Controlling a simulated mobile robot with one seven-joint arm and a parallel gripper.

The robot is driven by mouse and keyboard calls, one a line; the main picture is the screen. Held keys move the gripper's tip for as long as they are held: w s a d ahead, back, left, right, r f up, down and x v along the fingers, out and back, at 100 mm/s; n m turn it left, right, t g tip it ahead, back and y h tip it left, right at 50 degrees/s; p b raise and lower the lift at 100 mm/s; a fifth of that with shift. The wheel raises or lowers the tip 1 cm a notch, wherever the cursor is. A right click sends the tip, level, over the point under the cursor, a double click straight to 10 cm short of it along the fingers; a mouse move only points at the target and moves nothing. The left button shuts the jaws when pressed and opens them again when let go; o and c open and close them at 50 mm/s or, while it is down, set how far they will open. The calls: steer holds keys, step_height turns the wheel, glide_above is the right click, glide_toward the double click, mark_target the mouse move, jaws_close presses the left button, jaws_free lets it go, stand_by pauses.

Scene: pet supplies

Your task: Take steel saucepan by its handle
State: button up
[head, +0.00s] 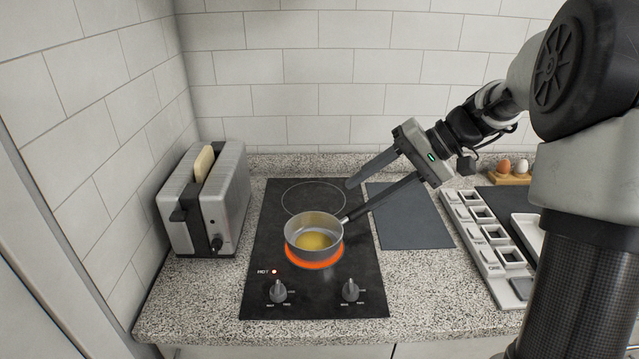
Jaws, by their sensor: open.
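The steel saucepan (314,232) stands upright on the glowing front burner, with yellow liquid in its bottom. Its dark handle (352,215) points up and right in the head view. My gripper (358,195) is open, reaching in from the right with its fingers toward the pan. The lower finger lines up with the handle and overlaps its outer part, so I cannot tell where the handle ends or whether they touch. The upper finger is apart from it, over the back of the hob. Nothing is seen between the fingers.
The black hob (262,250) has an orange-lit front burner and two knobs at its front. A toaster (208,200) with bread stands close on the left. A grey mat (410,225) lies right of the hob. A labelled white rack (482,240) and eggs (510,168) are farther right. A tiled wall is behind.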

steer(key=w+d+f+t+y+b, duration=0.1)
steer(key=w+d+f+y, duration=0.1)
steer(key=w+d+f, duration=0.1)
steer(key=w+d+f+t+y+b, duration=0.1)
steer(key=w+d+f+y+b, duration=0.1)
steer(key=w+d+f, duration=0.2)
steer(key=w+d+f+m+t+y+b, duration=0.1)
steer(key=w+d+f+y+b, duration=0.1)
steer(key=w+d+f, duration=0.2)
steer(key=shift+w+f+t, duration=0.2)
steer(key=shift+w+f, duration=0.1)
steer(key=shift+f, duration=0.55)
steer(key=shift+w+f+t, duration=0.2)
steer(key=shift+w+f, duration=0.05)
steer(key=shift+f, duration=0.6)
steer(key=x, duration=0.7)
steer(key=shift+a+r+b, duration=0.15)
steer(key=shift+a+b, duration=0.05)
steer(key=shift+b, duration=0.2)
jaws_close()
steer(key=shift+r, duration=0.15)
